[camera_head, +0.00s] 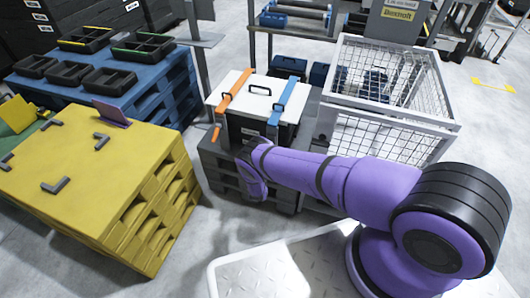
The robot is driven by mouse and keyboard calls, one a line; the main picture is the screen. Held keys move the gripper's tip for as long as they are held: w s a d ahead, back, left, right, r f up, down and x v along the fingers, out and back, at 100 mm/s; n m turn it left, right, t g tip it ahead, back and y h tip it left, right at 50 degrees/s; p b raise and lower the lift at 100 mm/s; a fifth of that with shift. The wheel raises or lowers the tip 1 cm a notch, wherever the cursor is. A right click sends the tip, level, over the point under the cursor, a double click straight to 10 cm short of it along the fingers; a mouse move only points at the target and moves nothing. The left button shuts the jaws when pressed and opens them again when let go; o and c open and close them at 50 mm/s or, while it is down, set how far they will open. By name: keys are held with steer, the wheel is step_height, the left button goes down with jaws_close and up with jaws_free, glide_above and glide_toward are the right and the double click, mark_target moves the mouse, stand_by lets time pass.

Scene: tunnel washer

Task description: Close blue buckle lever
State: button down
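A dark box (247,130) with a white lid (259,90) stands on a grey pallet near the middle of the view. A blue buckle strap (287,95) runs over the right side of the lid and hangs toward the front edge. An orange buckle strap (235,88) runs over the left side and down the front. My gripper (248,172) is at the box's front, below and left of the blue strap's front end. My wrist covers part of the box front. The fingers are too small and dark to tell whether they are open. Whether the blue lever is latched is unclear.
A yellow pallet stack (110,185) stands at the left. Behind it is a blue pallet stack (150,95) with black trays (108,80). A white wire-mesh crate (385,120) stands right of the box. Grey floor (215,220) lies between the yellow stack and my base.

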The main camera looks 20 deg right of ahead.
steer(key=shift+f, duration=0.1)
stand_by(0.5)
steer(key=c, duration=1)
jaws_free()
steer(key=shift+s+f, duration=0.15)
